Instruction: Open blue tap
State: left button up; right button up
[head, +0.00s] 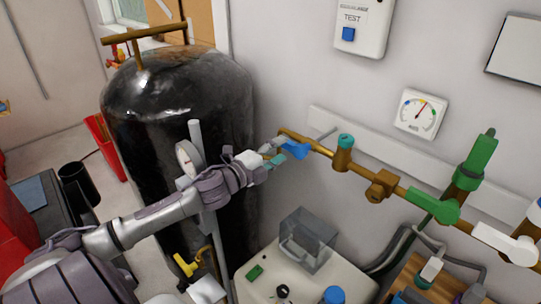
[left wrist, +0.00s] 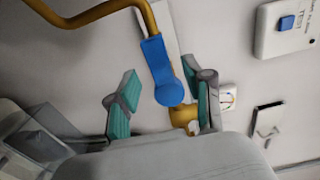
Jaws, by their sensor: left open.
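The blue tap (head: 296,149) is a blue lever handle on the brass pipe along the wall, right of the black tank. In the left wrist view the blue tap (left wrist: 161,70) shows between the two fingers, nearer the right one. My left gripper (head: 273,157) is open, with its teal-padded fingers at the tap handle. In the left wrist view my left gripper (left wrist: 162,105) has its fingers spread to either side of the handle. I cannot tell whether a finger touches it. My right gripper is not in view.
The brass pipe (head: 360,171) runs right to green taps (head: 436,206) and a white tap (head: 505,243). A large black tank (head: 180,110) stands behind my left arm. A white unit with a clear box (head: 308,241) stands below.

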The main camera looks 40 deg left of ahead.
pick_arm(q)
jog(key=shift+s+a, duration=0.2)
jog(key=shift+s, duration=1.5)
